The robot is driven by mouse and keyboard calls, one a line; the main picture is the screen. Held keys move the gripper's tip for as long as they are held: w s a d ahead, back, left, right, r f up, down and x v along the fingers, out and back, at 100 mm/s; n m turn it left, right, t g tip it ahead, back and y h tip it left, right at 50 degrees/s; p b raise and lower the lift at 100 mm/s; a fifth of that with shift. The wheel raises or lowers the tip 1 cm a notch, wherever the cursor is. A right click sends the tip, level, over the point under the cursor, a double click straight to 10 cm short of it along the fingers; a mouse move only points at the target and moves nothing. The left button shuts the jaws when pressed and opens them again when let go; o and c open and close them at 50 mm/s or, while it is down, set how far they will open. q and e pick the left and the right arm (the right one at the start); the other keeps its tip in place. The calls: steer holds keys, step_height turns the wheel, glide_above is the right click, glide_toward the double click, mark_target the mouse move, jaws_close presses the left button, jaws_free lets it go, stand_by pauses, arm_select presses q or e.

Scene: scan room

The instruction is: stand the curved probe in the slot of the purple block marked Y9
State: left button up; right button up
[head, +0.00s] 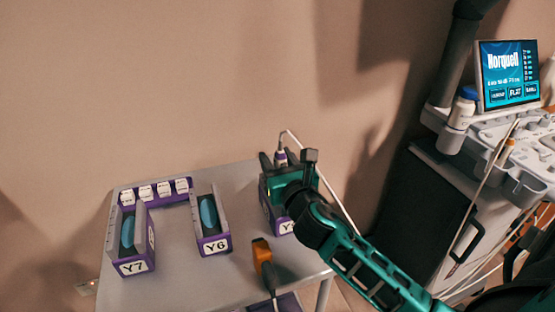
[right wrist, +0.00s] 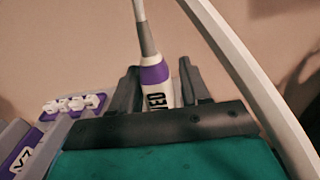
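The curved probe (head: 281,157) is white with a purple band and a white cable. It stands upright between the fingers of my right gripper (head: 282,160). In the right wrist view the probe (right wrist: 157,88) shows part of its lettering, and the fingers close in on both sides of it. Its lower end is hidden behind the gripper. A purple block (head: 283,226) lies under and behind the gripper. Only the "Y" of its label shows, and its slot is hidden. My left gripper is not in view.
Purple blocks Y7 (head: 133,267) and Y6 (head: 215,246) stand to the left on the grey table (head: 180,285). A purple rack (head: 154,199) holds several white pieces. An ultrasound cart (head: 450,190) is right.

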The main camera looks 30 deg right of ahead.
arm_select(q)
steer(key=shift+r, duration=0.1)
arm_select(e)
steer(key=shift+o, duration=1)
steer(key=shift+s+f, duration=0.1)
steer(key=shift+s, duration=0.25)
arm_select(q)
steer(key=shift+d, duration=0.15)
arm_select(e)
steer(key=v, duration=1.2)
steer(key=shift+a, duration=0.15)
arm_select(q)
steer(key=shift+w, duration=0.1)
arm_select(e)
steer(key=shift+s, duration=0.1)
